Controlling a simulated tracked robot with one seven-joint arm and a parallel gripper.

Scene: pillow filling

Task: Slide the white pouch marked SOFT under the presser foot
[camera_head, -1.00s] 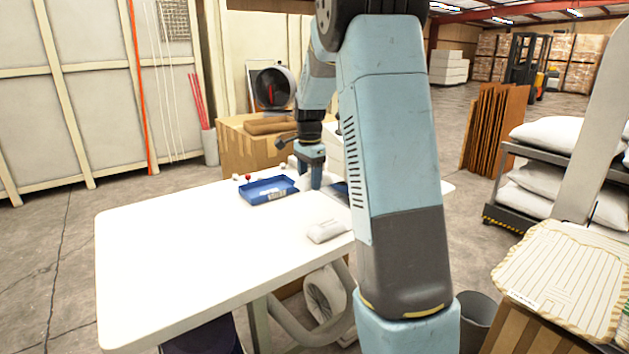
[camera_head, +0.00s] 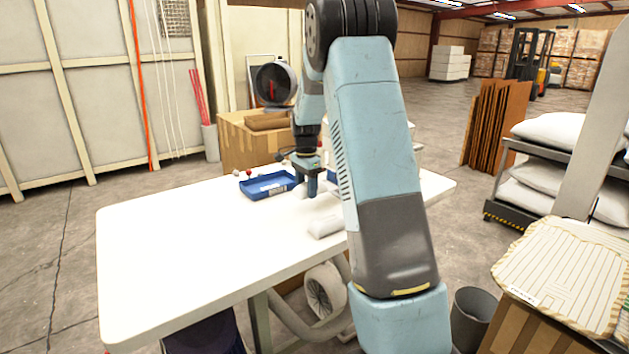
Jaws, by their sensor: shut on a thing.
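My gripper (camera_head: 311,188) is over the far part of the white table, just right of the blue tray, pointing down. It is shut on a white pouch (camera_head: 320,205), small and pale against the tabletop; the lettering on it is too small to read. A second pale, block-like white thing (camera_head: 325,227) lies nearer on the table, partly cut off by my arm. A white machine-like shape (camera_head: 329,152) shows in part behind my arm. The presser foot is hidden, so I cannot tell how the pouch lies to it.
The blue tray (camera_head: 245,191) and small red-topped pins (camera_head: 249,172) are left of my gripper. The left of the white table (camera_head: 170,245) is clear. A cardboard box (camera_head: 237,147) stands behind. A rack of white pillows (camera_head: 549,134) and a grey bin (camera_head: 472,312) are right.

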